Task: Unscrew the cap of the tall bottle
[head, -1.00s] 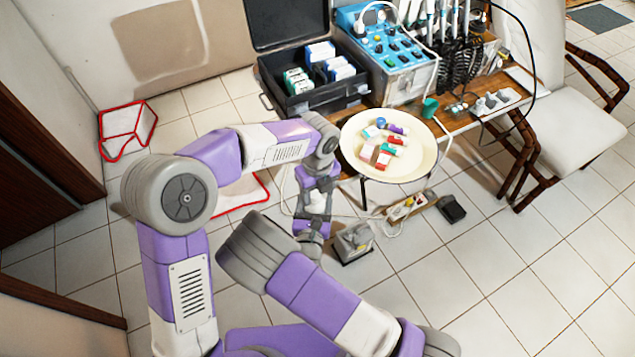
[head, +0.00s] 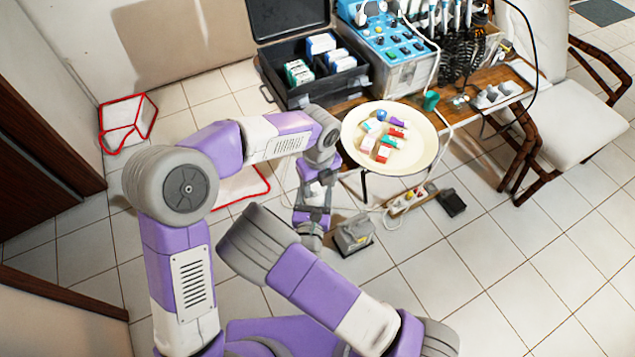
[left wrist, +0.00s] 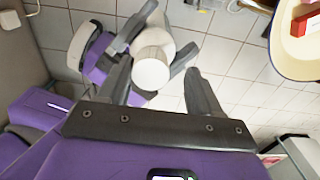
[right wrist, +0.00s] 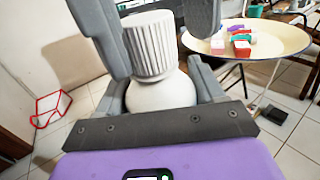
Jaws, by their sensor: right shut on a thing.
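The tall bottle is white, with a ribbed cap (right wrist: 150,47) on top of a rounded body (right wrist: 160,93), upright in the right wrist view. My right gripper (right wrist: 163,84) is shut on the body, one finger on each side. My left gripper (left wrist: 158,68) comes from above, with its fingers apart on both sides of the cap (left wrist: 152,72). In the left wrist view, a gap shows between the cap and the finger on the right. In the head view, my left gripper (head: 318,178) is small, and the bottle is hard to make out there.
A round cream plate (head: 425,150) with several small bottles and boxes stands behind. An open black case (head: 312,98) and a blue control unit (head: 392,45) sit on a wooden table. A foot pedal (head: 354,236) and a power strip (head: 407,200) lie on the tiled floor.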

